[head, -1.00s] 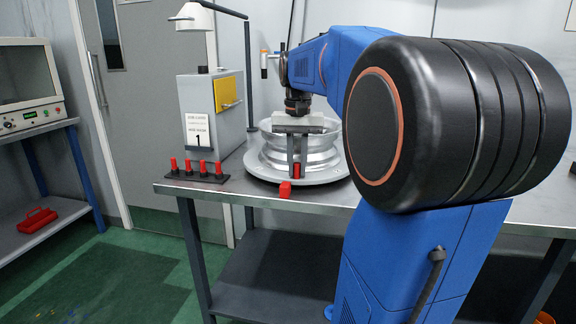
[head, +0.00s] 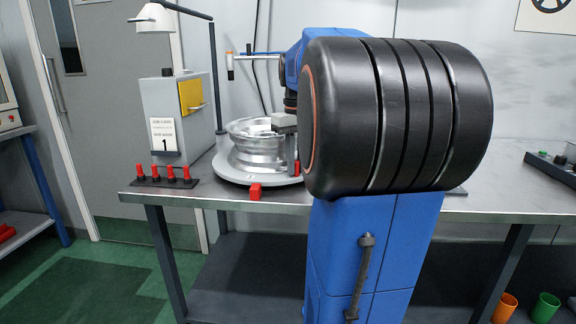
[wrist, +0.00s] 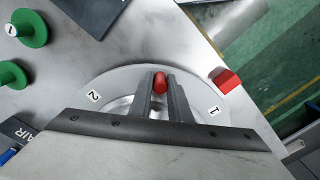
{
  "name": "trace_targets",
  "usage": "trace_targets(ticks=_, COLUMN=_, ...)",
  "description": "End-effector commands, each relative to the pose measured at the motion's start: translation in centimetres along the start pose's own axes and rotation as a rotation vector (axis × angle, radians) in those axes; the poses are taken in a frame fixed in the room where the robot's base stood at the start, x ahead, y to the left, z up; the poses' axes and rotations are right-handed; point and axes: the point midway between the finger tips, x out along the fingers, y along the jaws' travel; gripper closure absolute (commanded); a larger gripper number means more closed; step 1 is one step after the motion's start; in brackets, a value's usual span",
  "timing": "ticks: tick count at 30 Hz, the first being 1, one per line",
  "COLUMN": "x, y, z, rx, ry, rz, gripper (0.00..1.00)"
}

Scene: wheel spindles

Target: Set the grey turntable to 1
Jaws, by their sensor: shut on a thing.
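The grey turntable (head: 228,172) is a round disc on the metal bench, with a silver wheel rim (head: 252,142) on top. In the wrist view its edge (wrist: 122,82) carries a label 2 (wrist: 93,97) at left and a label 1 (wrist: 214,110) at right. A red block (head: 255,191) is fixed beside the disc at the bench front; it also shows in the wrist view (wrist: 227,80), near label 1 but not squarely in line with it. My gripper (wrist: 161,82) is shut on an upright red peg (wrist: 160,83) at the disc's edge, between the labels.
A card holder (head: 163,135) showing 1 and a rack of red pegs (head: 163,181) stand left of the turntable. A lamp (head: 155,18) is above them.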

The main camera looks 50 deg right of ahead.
Motion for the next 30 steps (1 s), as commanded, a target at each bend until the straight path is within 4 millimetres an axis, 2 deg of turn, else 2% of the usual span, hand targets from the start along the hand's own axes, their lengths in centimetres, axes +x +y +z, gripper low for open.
trace_targets(ticks=12, x=-0.1, y=2.4, z=-0.2, rx=-0.136, ry=0.002, rz=0.001, gripper=1.00)
trace_targets(ticks=30, x=-0.1, y=3.1, z=-0.3, rx=-0.172, ry=0.003, rz=0.004, gripper=1.00)
